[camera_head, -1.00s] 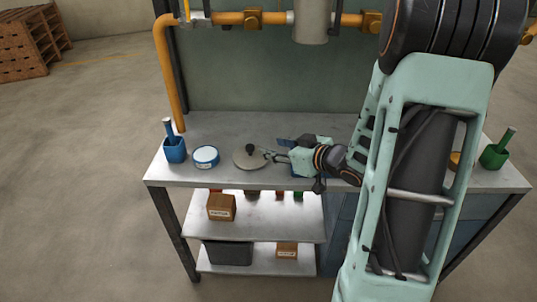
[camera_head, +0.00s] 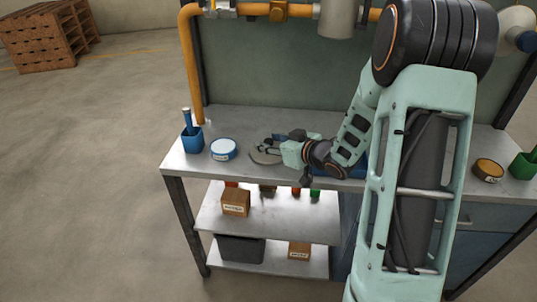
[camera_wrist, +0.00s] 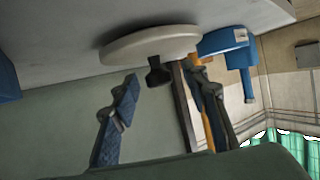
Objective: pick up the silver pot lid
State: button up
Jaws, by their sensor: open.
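A yellow-topped tin (camera_head: 488,169) and green cup (camera_head: 524,165) stand far right. A pipe (camera_head: 190,65) rises behind.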

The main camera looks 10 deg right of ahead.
jog(key=shift+w+a+f, duration=0.15)
jog(key=shift+w, duration=0.25)
grip_shut()
